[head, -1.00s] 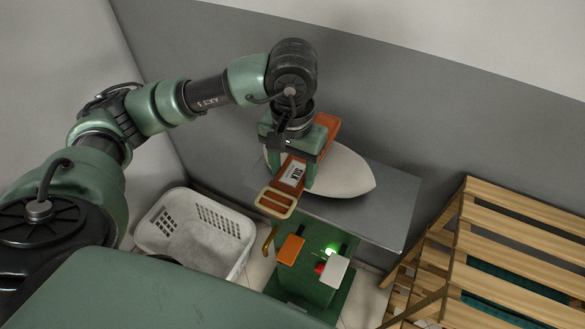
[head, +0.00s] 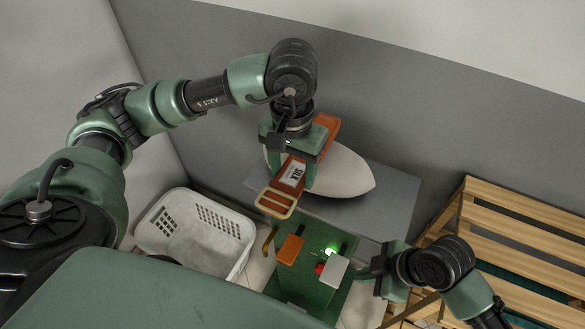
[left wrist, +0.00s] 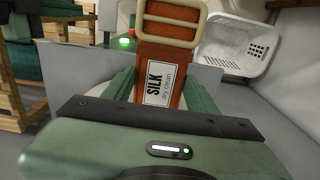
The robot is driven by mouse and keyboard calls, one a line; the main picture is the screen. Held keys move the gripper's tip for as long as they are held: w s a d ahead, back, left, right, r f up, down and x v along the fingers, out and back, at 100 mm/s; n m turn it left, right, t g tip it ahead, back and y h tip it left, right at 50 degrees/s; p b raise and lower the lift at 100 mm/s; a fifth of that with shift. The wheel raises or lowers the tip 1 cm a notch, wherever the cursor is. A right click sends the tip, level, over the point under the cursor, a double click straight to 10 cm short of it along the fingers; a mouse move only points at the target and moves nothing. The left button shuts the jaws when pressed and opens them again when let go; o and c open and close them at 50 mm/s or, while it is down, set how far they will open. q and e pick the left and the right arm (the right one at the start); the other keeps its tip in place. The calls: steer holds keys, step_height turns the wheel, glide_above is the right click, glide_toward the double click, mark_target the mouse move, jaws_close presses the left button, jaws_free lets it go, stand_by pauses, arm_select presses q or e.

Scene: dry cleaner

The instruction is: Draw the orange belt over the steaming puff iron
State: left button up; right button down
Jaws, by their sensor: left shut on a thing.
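The orange belt (head: 273,190) has a pale buckle and a white label reading SILK. My left gripper (head: 296,170) is shut on it. In the left wrist view the belt (left wrist: 172,50) passes between the two green fingers. The puff iron (head: 350,174) is a white, pointed, padded form; the left gripper and belt are above its left part in the head view and hide some of it. Whether the belt touches it I cannot tell. No steam shows clearly. My right gripper (head: 368,275) is beside the green control box, near its white pedal; its jaw opening is unclear.
The green control box (head: 312,291) carries an orange pedal (head: 289,249), a white pedal (head: 334,270), a red button and a lit green lamp. A grey table (head: 398,205) is under the iron. A white basket (head: 166,207) stands left, a wooden slatted rack (head: 520,240) right.

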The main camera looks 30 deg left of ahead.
step_height(320, 180, up, 10)
steer(key=w+a+n, duration=0.1)
steer(key=w+n, duration=0.2)
arm_select(q)
steer(key=shift+w+a, duration=0.1)
steer(key=shift+a, duration=0.05)
arm_select(e)
steer(key=s+a+f+n+h, duration=0.1)
steer(key=a+n, duration=0.1)
steer(key=s+a+f+n+g+h, duration=0.1)
steer(key=f+n, duration=0.1)
steer(key=s+a+f+n+g+h, duration=0.1)
steer(key=a+f+n, duration=0.1)
steer(key=n, duration=0.1)
steer(key=shift+a+f+h, duration=0.15)
steer(key=shift+a+h, duration=0.15)
steer(key=shift+a, duration=0.05)
steer(key=shift+w+d+x, duration=0.1)
steer(key=shift+w+x, duration=0.05)
steer(key=shift+x, duration=0.65)
steer(key=shift+w+d+x, duration=0.1)
steer(key=shift+w+x, duration=0.05)
steer(key=shift+x, duration=0.65)
steer(key=shift+w+d+x, duration=0.1)
steer(key=shift+w+x, duration=0.05)
steer(key=shift+x, duration=0.65)
steer(key=shift+f, duration=0.3)
